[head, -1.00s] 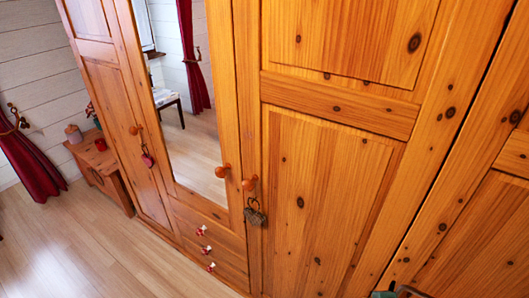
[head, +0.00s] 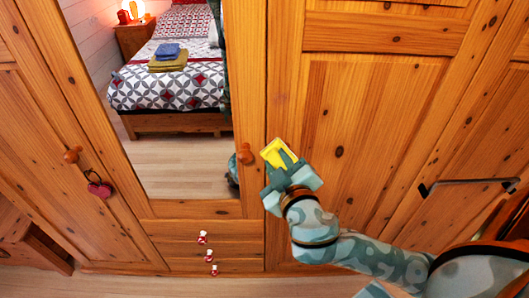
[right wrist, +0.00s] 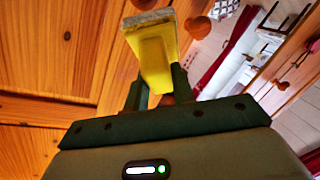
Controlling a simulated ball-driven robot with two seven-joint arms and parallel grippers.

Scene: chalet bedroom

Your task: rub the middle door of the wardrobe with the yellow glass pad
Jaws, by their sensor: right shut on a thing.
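The wardrobe's middle door (head: 240,70) has a tall mirror (head: 180,165) in a pine frame and a round wooden knob (head: 245,153). My right gripper (head: 284,166) is shut on the yellow glass pad (head: 275,153). In the head view the pad shows just right of the knob, in front of the right door's left edge; I cannot tell whether it touches the wood. In the right wrist view the yellow pad (right wrist: 154,58) sticks out from the fingers, with a pale grey layer at its far end. My left gripper is not in view.
The left door has a knob (head: 72,155) with a red heart (head: 99,189) hanging from it. Drawers with red-and-white knobs (head: 208,256) lie below the mirror. A dark bar (head: 470,183) shows before the wardrobe at right. The bed in the mirror is a reflection.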

